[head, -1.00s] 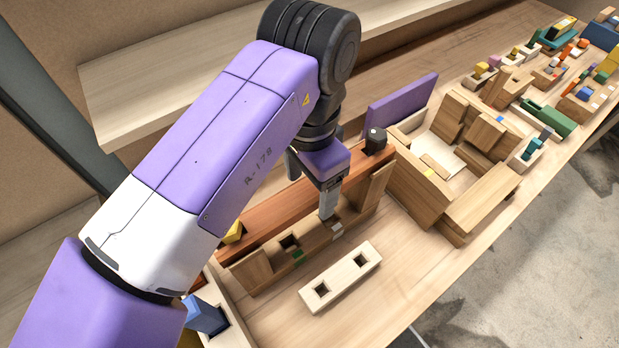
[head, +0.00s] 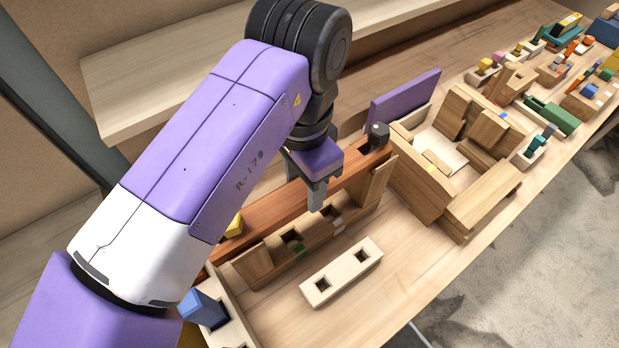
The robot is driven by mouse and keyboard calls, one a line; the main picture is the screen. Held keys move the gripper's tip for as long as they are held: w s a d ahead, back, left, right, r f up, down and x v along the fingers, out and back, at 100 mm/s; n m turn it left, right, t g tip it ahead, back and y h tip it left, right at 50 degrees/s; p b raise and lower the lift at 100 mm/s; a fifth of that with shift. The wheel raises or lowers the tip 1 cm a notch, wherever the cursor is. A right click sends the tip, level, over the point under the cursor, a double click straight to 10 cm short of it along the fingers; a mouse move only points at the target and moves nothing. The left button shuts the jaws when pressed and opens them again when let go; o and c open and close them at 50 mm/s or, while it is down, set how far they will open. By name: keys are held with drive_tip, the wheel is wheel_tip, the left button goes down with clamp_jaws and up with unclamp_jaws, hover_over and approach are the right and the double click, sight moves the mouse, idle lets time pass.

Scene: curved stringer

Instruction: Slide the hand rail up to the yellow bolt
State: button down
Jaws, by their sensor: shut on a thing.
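The hand rail is a long reddish-brown bar (head: 353,172), running from lower left to upper right along the back of a wooden block assembly. The yellow bolt (head: 235,226) shows at the rail's left end, partly hidden behind my arm. I cannot tell whether rail and bolt touch. My gripper (head: 317,203) points down over the middle of the rail and is shut on it; the fingers hide the contact. A dark grey knob (head: 378,136) stands at the rail's right end.
A pale block with two square holes (head: 341,272) lies in front. A blue peg (head: 203,309) stands at lower left. Box-like wooden parts (head: 476,205) and a purple panel (head: 404,98) stand to the right. Bare table lies in front of the pale block.

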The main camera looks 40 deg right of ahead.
sight(304, 186)
drive_tip(key=c, duration=0.6)
unclamp_jaws()
drive_tip(key=shift+c, duration=0.2)
wheel_tip(304, 186, up, 12)
